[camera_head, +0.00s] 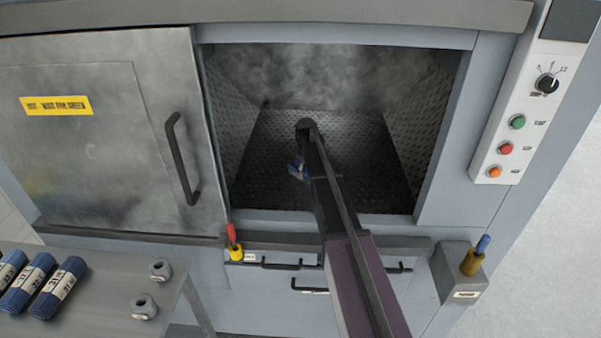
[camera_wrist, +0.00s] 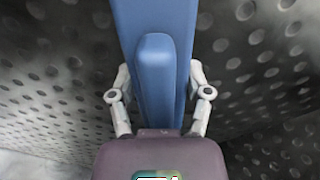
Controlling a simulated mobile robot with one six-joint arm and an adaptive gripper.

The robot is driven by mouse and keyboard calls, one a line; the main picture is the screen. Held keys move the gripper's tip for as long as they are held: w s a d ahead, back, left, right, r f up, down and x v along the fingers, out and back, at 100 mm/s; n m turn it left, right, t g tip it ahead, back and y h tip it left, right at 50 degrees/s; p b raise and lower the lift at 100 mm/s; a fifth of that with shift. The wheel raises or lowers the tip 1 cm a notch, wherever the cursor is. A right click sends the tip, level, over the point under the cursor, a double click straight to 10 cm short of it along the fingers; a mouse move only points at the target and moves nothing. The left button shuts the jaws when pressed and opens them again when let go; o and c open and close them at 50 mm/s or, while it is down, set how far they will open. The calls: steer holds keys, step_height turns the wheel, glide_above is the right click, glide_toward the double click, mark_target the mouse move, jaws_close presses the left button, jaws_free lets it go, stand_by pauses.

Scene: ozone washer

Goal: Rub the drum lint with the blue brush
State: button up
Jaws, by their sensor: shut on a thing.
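My gripper (camera_wrist: 158,78) is shut on a blue brush (camera_wrist: 155,25), with one grey finger on each side of its handle in the wrist view. In the head view my arm reaches through the washer opening into the drum (camera_head: 280,130). A small blue part of the brush (camera_head: 297,170) shows left of my arm, above the dimpled metal floor. Cloudy grey patches (camera_head: 320,70) cover the upper back of the drum; I cannot tell whether they are lint. The brush's far end is out of the wrist view, so contact with a surface cannot be told.
The sliding door (camera_head: 85,140) with a black handle stands left of the opening. Rolled blue cloths (camera_head: 60,287) lie on a side table (camera_head: 110,305). A control panel (camera_head: 515,110) is at right.

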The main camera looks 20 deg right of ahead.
mark_target(346, 180)
steer(key=shift+s+d, duration=0.15)
steer(key=shift+d, duration=0.3)
steer(key=shift+s+d, duration=0.25)
steer(key=shift+d, duration=0.55)
steer(key=shift+s+d, duration=0.2)
steer(key=shift+d, duration=0.6)
steer(key=shift+s+d+f, duration=0.1)
steer(key=shift+s+d, duration=0.25)
steer(key=shift+d, duration=0.55)
steer(key=shift+s+d, duration=0.3)
steer(key=shift+d, duration=0.6)
steer(key=shift+d, duration=0.15)
steer(key=shift+s+d, duration=0.25)
steer(key=shift+d, duration=0.6)
steer(key=shift+s+d, duration=0.25)
steer(key=shift+d, duration=0.55)
steer(key=shift+s+d, duration=0.35)
steer(key=shift+d, duration=0.55)
steer(key=shift+s+d, duration=0.3)
steer(key=shift+d, duration=0.55)
